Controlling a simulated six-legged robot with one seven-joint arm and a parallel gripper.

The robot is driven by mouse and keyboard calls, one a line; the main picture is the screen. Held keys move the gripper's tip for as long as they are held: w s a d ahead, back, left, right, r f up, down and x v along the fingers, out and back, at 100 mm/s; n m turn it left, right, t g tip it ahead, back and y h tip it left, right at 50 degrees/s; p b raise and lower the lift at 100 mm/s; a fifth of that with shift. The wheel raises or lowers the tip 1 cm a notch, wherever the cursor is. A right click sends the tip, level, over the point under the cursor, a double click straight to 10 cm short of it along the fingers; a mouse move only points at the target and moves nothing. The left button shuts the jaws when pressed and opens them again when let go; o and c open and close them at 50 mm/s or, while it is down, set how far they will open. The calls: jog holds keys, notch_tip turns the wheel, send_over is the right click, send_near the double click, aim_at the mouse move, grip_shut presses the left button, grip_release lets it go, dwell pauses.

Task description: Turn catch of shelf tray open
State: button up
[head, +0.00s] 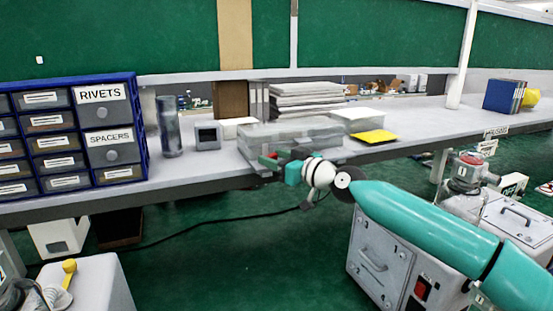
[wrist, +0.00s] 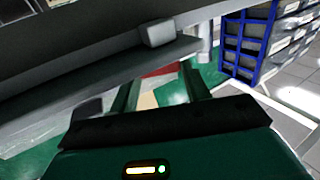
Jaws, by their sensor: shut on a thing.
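The shelf tray (head: 310,131) is a clear, greyish box on the long bench in the head view, close to its front edge. A small red catch (head: 271,156) shows at the tray's front left corner. My gripper (head: 267,160) reaches in from the right and is shut on the catch. In the wrist view my gripper (wrist: 160,74) shows its two fingers on either side of a dark red piece, the catch (wrist: 163,70). The fingers hide part of the catch, and its exact angle is hard to tell.
A blue drawer cabinet (head: 73,133) stands at the left, with a dark cylinder (head: 169,127) and a small grey box (head: 208,136) beside it. A yellow pad (head: 375,137) lies right of the tray. A grey machine (head: 385,262) stands below my arm.

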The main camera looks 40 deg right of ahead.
jog(key=shift+r+h, duration=0.1)
jog(key=shift+h, duration=0.2)
jog(key=shift+o, duration=0.2)
jog(key=shift+a+m+h, duration=0.25)
jog(key=shift+m+h, duration=0.75)
jog(key=shift+h, duration=0.2)
jog(key=shift+w+a+r+m+h, duration=0.15)
jog(key=shift+m+h, duration=0.5)
jog(key=shift+h, duration=0.4)
jog(key=shift+s+a+r+m+h, duration=0.15)
jog(key=shift+m+h, duration=0.5)
jog(key=shift+h, duration=0.4)
jog(key=shift+c, duration=0.2)
jog(key=shift+o, duration=0.2)
jog(key=shift+w+a+f+m+h, duration=0.1)
jog(key=shift+f+m+h, duration=0.1)
jog(key=shift+m+h, duration=0.15)
jog(key=shift+c, duration=0.2)
jog(key=o, duration=1)
jog(key=shift+f, duration=0.1)
jog(key=shift+f, duration=0.1)
